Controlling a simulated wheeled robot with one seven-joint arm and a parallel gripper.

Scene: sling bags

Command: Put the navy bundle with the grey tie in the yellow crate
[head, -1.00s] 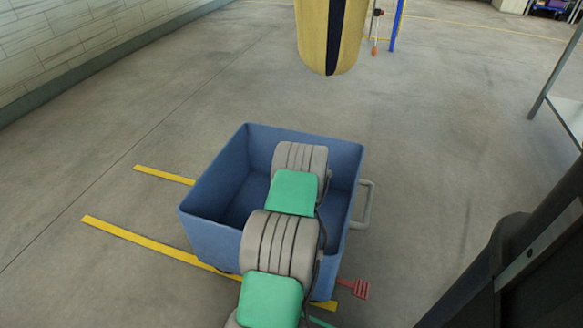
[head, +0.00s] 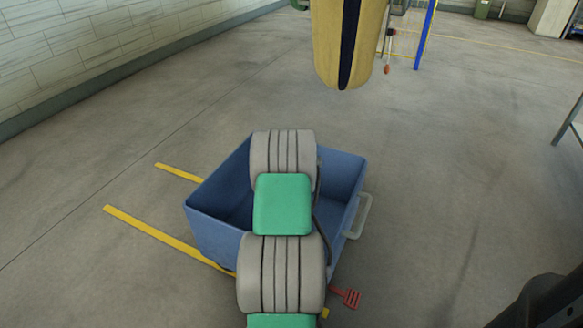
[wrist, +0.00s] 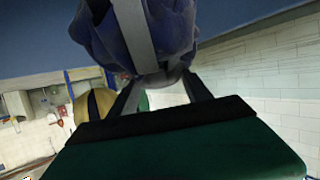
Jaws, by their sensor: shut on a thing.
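The navy bundle (wrist: 180,35) with its grey tie (wrist: 135,38) fills the upper middle of the wrist view. My gripper (wrist: 165,82) is shut on the bundle, its two dark fingers at the bundle's near end. The top of the bundle is cut off by the frame. In the head view neither bundle nor gripper can be made out; my grey and green arm covers part of the scene. No yellow crate is visible in either current view.
A blue cart (head: 212,232) with a grey handle stands on the floor, partly behind my arm. A yellow hanging bag (head: 328,50) with a dark stripe is beyond it. Yellow floor strips (head: 160,238) lie left of the cart. Open floor (head: 450,180) is at right.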

